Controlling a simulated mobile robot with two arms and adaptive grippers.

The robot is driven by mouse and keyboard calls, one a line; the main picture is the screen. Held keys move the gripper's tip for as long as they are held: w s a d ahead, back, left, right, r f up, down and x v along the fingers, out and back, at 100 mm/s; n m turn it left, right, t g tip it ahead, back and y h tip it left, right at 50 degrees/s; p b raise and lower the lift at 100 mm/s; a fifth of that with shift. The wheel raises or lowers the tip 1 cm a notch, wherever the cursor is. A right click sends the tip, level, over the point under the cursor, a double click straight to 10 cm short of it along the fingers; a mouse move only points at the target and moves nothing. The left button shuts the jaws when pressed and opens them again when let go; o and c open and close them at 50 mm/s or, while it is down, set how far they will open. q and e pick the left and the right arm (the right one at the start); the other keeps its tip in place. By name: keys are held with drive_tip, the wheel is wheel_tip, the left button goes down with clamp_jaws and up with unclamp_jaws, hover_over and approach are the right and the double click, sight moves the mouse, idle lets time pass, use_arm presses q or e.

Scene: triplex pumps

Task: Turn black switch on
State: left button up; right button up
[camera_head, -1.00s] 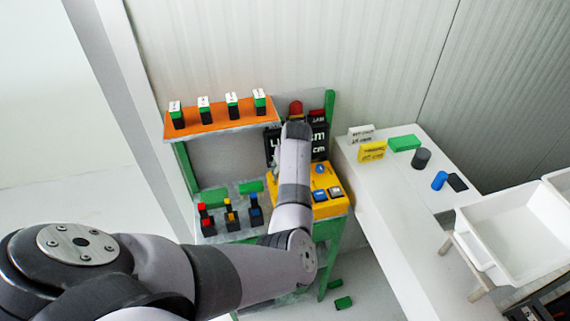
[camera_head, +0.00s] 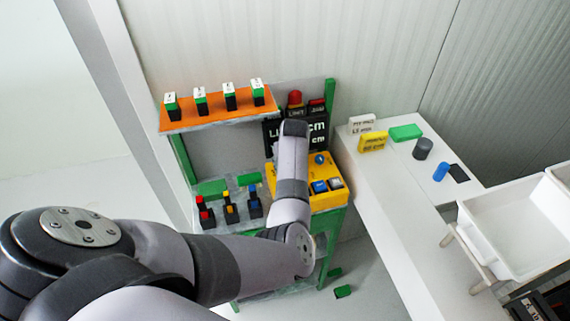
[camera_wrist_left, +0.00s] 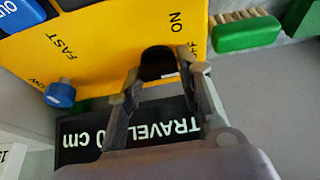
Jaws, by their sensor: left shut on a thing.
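The black switch (camera_wrist_left: 157,63) is a rounded black knob on the yellow panel (camera_wrist_left: 110,45) in the left wrist view. An ON label (camera_wrist_left: 176,22) stands beyond it, and an OFF label beside it is partly covered by a finger. My left gripper (camera_wrist_left: 160,82) has one finger on each side of the knob and is shut on it. In the head view my left arm reaches over the yellow control box (camera_head: 325,200) and hides the switch and the fingertips. My right gripper is not in view.
A blue knob (camera_wrist_left: 60,95) and a black TRAVEL display (camera_wrist_left: 80,137) sit near the gripper. A green brush (camera_wrist_left: 245,33) lies beside the panel. An orange shelf (camera_head: 190,122) holds several small switches. A white table (camera_head: 385,205) stands to the right with a white bin (camera_head: 515,230).

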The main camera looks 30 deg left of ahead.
use_arm(q)
drive_tip(key=c, duration=0.5)
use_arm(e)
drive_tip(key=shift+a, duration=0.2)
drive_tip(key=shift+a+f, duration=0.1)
